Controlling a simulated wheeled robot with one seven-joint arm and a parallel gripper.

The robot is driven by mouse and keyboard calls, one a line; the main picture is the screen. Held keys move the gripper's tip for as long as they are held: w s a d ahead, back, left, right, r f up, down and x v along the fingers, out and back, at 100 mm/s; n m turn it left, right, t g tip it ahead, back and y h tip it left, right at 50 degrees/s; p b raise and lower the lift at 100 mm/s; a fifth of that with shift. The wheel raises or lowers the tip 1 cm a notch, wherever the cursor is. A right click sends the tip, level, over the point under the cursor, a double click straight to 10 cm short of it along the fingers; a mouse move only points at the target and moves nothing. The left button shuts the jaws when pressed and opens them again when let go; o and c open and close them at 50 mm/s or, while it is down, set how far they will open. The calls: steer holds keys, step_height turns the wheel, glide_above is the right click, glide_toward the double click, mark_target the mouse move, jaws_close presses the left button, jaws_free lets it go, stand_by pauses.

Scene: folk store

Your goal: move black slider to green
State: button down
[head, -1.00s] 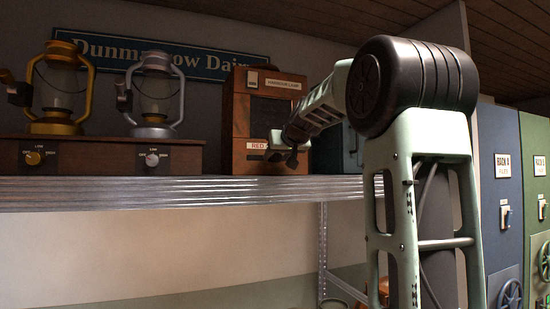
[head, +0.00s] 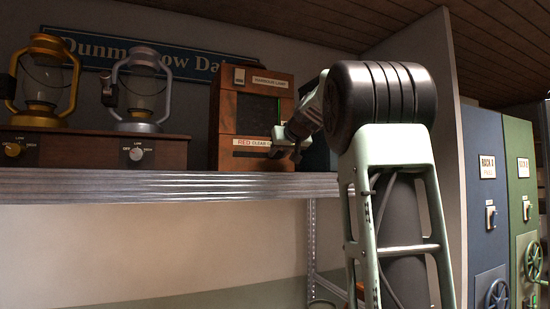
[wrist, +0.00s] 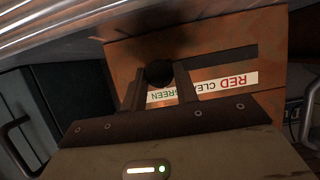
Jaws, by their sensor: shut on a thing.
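The harbour lamp box (head: 225,110) is a wooden case on the shelf, with a dark front window (head: 258,115) that shows a thin green line at its right edge. Below the window is a strip label (head: 252,142) reading RED, CLEAR and, in the wrist view, GREEN (wrist: 165,96). The black slider (wrist: 158,73) is a round knob beside the GREEN end of the label in the wrist view. My gripper (wrist: 159,80) is shut on this knob, one finger on each side. In the head view my gripper (head: 290,141) covers the label's right end and hides the knob.
A gold lantern (head: 42,80) and a silver lantern (head: 140,88) stand on a wooden base with dials, left of the box. The metal shelf edge (head: 150,186) runs below. Blue and green cabinets (head: 485,150) stand at the right.

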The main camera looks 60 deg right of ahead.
steer(key=shift+s+d, duration=0.15)
steer(key=c, duration=1.1)
jaws_free()
steer(key=shift+s+d, duration=0.1)
steer(key=shift+s+a+r, duration=0.15)
steer(key=shift+s+a, duration=0.15)
steer(key=shift+a, duration=0.05)
steer(key=b+v, duration=0.6)
steer(key=v, duration=1)
steer(key=shift+r, duration=0.15)
steer(key=shift+a, duration=0.15)
